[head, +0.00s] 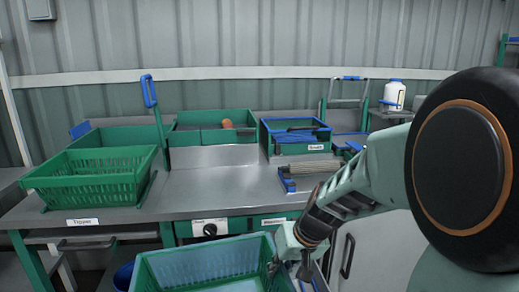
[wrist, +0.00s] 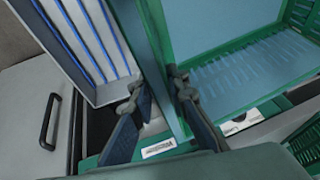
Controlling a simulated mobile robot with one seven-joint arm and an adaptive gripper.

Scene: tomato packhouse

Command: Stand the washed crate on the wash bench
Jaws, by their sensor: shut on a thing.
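A crate with a green rim and pale blue-green inside (head: 165,270) hangs low at the bottom of the head view, in front of the wash bench (head: 235,182). My gripper (head: 275,266) is shut on its right-hand wall. In the wrist view, my two fingers (wrist: 157,88) sit on either side of the crate's wall (wrist: 175,122), and its slatted inside shows at the right. The crate's lower part is cut off in the head view. The bench has a bare steel stretch in the middle.
A green slatted crate (head: 95,187) stands at the bench's left. Green bins (head: 185,130) and a blue-rimmed bin (head: 300,148) line the back. A blue-striped tray (wrist: 75,50) is beside my gripper.

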